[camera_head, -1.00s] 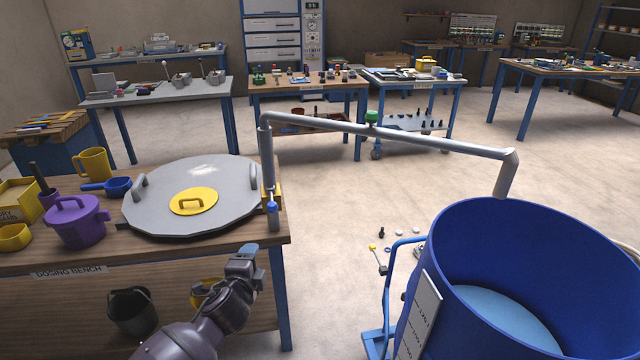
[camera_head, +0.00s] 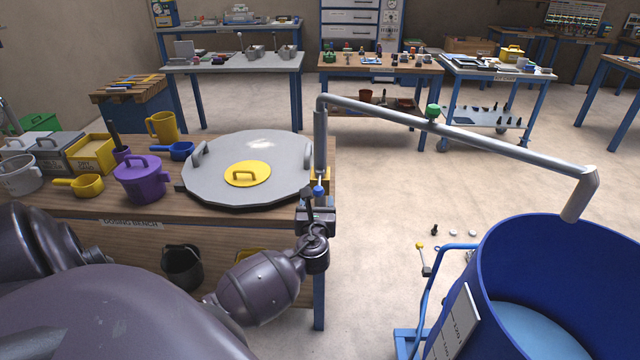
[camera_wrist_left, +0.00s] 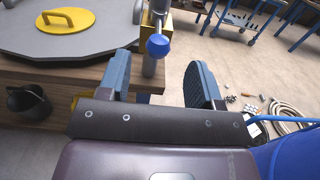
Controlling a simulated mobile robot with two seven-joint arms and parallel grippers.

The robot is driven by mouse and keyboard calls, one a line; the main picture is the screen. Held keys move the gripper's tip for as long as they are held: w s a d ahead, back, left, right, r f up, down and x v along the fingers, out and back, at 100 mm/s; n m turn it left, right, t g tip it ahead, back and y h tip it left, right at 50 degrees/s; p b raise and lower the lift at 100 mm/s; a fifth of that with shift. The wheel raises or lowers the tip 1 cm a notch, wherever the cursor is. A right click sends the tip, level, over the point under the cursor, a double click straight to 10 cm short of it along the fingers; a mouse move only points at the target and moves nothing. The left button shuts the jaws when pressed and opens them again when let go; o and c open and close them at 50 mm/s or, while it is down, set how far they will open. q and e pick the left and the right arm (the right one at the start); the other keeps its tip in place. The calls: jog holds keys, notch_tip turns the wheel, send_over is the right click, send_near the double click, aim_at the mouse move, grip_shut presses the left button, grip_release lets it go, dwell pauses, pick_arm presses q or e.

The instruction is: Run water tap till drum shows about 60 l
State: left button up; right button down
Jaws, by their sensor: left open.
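The blue drum (camera_head: 470,265) stands at the lower right, with pale blue liquid (camera_head: 535,330) inside. A white scale plate (camera_head: 453,325) is on its side; its reading is too small to tell. A blue knob (camera_head: 318,190) is low on the pipe's post and shows in the left wrist view (camera_wrist_left: 158,45). My left gripper (camera_head: 318,208) is open near this knob, which appears between its fingers in the wrist view.
A black bucket (camera_head: 182,268) is below. A blue frame (camera_head: 428,290) stands left of the drum. Open floor lies behind.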

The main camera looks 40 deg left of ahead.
aim_at(318, 184)
pick_arm(q)
jog(key=x, duration=0.8)
jog(key=shift+b, duration=0.3)
jog(key=shift+w+a, duration=0.35)
jog(key=shift+c, duration=0.4)
jog(key=c, duration=0.9)
grip_shut()
